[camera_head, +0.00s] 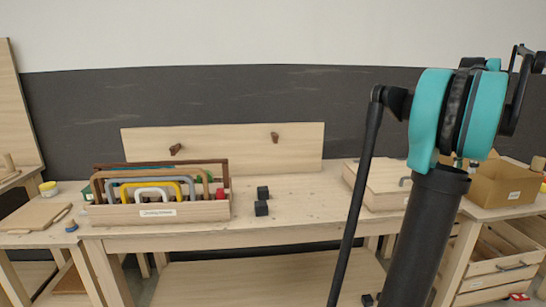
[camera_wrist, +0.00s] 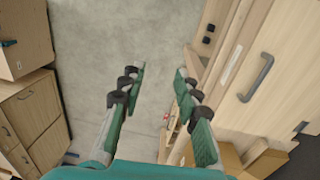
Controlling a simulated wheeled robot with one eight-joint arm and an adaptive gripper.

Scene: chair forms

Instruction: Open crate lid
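The pale wooden crate (camera_head: 372,196) stands at the right end of the workbench, partly hidden behind my arm. Its flat lid (camera_head: 378,174) looks shut, and a grey handle (camera_head: 404,181) shows beside my arm. In the wrist view the lid (camera_wrist: 230,103) appears at the right with its grey bar handle (camera_wrist: 257,78). My gripper (camera_wrist: 160,72) is open and empty, its fingers pointing over bare floor to the left of the handle. The handle is apart from the fingers. My fingers cannot be made out in the head view.
A wooden holder (camera_head: 158,213) with several coloured frames stands at the bench's left. Two black cubes (camera_head: 262,200) lie mid-bench, with clear surface before the crate. A cardboard box (camera_head: 503,186) stands right of it. Wooden drawers (camera_wrist: 30,115) line the wrist view's left.

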